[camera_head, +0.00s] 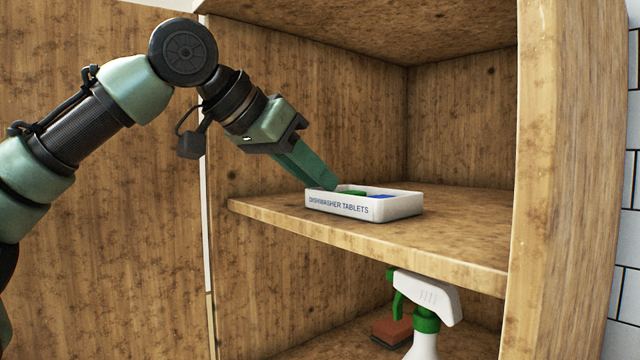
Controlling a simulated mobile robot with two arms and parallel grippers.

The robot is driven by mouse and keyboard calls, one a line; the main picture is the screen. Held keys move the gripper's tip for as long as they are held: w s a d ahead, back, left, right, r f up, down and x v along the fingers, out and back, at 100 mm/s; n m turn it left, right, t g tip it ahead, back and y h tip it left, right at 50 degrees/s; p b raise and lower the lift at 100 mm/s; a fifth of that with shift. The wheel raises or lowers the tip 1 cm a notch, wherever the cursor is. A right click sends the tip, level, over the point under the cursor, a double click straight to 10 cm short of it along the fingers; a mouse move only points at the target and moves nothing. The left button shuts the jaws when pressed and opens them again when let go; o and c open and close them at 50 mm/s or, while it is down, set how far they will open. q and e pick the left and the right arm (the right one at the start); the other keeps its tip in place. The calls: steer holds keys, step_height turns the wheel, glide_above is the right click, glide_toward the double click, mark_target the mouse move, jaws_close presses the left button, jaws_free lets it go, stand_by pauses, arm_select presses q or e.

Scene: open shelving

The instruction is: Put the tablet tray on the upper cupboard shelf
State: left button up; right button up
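The tablet tray (399,208), a small white open tray lettered "DISHWASHER TABLETS", is level on the upper cupboard shelf (463,251), close to its front edge. Green and blue pieces show inside it. My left gripper (330,184) reaches in from the upper left, its green fingers slanting down to the tray's left end. The fingertips are at the rim there. The fingers overlap in this view, so I cannot tell whether they grip the rim or are apart from it. My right gripper is not in view.
Below the shelf stand a white and green spray bottle (428,297) and a reddish-brown block (392,330), perhaps a sponge. The cupboard's side panel (558,180) rises at the right. The upper shelf is bare behind the tray and to its right.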

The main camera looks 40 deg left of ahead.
arm_select(q)
steer(key=b+v, duration=0.1)
steer(key=v, duration=0.9)
steer(key=shift+s+r, duration=0.15)
